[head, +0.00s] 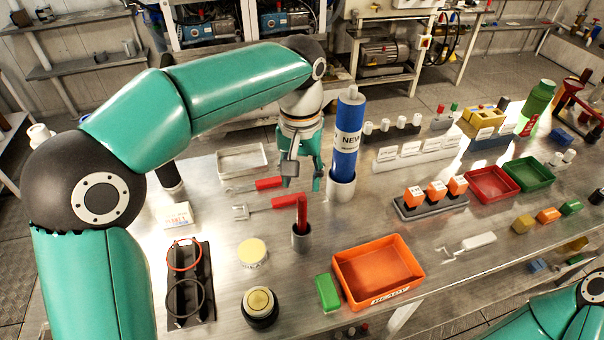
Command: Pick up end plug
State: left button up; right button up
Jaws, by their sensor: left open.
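A round black piece with a brass-coloured top (260,304), which looks like the end plug, stands upright on the metal bench at the front. My left gripper (303,178) points down, open and empty, above the bench beside the blue cartridge. It is well behind the plug and apart from it. My right gripper is out of view; only part of my right arm shows at the lower right corner.
A blue cartridge marked NEW (347,138) stands in a grey cup, close to my left gripper. Red-handled tools (285,202), a cup with a red handle (302,236), a cream-lidded tub (252,252), a ring stand (187,285) and an orange tray (378,270) surround the plug.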

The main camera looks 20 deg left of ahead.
aim_at(259, 301)
jog(key=k, duration=1)
